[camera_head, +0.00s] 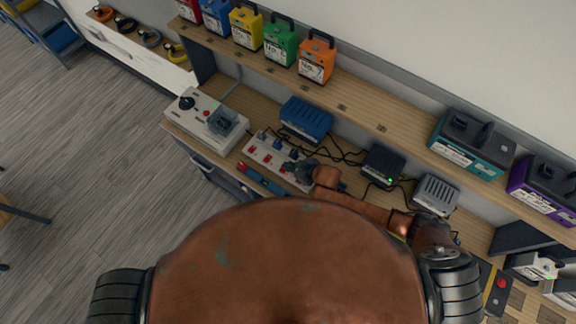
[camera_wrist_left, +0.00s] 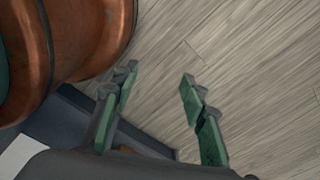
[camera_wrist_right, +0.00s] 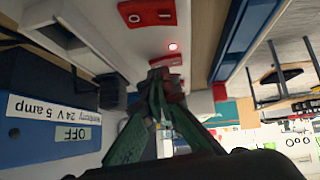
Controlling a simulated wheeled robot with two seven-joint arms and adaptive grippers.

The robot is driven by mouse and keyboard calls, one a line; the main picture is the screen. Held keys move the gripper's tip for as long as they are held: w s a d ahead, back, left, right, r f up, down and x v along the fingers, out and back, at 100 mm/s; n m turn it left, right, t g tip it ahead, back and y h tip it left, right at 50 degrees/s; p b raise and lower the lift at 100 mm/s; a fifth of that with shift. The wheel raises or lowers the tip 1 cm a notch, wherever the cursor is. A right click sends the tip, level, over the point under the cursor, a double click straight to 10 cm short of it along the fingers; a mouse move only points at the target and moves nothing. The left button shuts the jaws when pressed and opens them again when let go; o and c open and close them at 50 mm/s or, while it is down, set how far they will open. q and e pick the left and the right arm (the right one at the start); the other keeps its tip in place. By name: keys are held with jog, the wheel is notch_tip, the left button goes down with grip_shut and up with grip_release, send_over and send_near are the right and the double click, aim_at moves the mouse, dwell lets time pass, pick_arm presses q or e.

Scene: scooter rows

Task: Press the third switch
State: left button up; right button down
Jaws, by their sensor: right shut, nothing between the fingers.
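The white power strip (camera_head: 261,152) with red switches lies on the workbench, with dark plugs and cables on it. In the right wrist view the strip (camera_wrist_right: 118,35) shows a red switch (camera_wrist_right: 147,12) and a small lit red lamp (camera_wrist_right: 173,46). My right gripper (camera_head: 299,170) is at the right part of the strip; in its wrist view its fingertips (camera_wrist_right: 162,76) are together, empty, over a red switch that they partly hide. I cannot tell whether they touch it or which switch in the row it is. My left gripper (camera_wrist_left: 157,80) is open and empty above the floor.
A blue charger (camera_head: 306,118), a black charger (camera_head: 382,164) and a grey charger (camera_head: 437,193) stand behind the strip. A joystick box (camera_head: 205,120) is at left. A blue-and-red tool (camera_head: 262,181) lies in front. Battery packs, including an orange one (camera_head: 316,60), line the shelf above.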

jog(key=shift+s, duration=0.1)
jog(key=shift+w+d+f, duration=0.1)
jog(key=shift+w+f, duration=0.1)
jog(key=shift+f, duration=0.05)
jog(key=shift+s+r, duration=0.1)
jog(key=shift+s, duration=0.1)
jog(key=shift+s+a+p, duration=0.15)
jog(key=shift+a+p, duration=0.1)
jog(key=shift+p, duration=0.05)
jog(key=shift+s+a+r, duration=0.1)
jog(key=shift+s+a, duration=0.1)
jog(key=shift+s, duration=0.1)
jog(key=shift+r+p, duration=0.7)
jog(key=shift+p, duration=0.25)
notch_tip(320, 180, up, 3)
jog(key=p, duration=0.3)
jog(key=shift+w+d+r, duration=0.1)
jog(key=shift+w+r, duration=0.05)
pick_arm(q)
jog(key=w+r, duration=0.1)
jog(key=r, duration=0.1)
jog(key=w+r+b, duration=0.1)
jog(key=r, duration=0.1)
jog(key=shift+w+r, duration=0.15)
jog(key=shift+w, duration=0.05)
pick_arm(e)
jog(key=w+d+v, duration=0.1)
jog(key=v, duration=0.8)
jog(key=shift+d, duration=0.25)
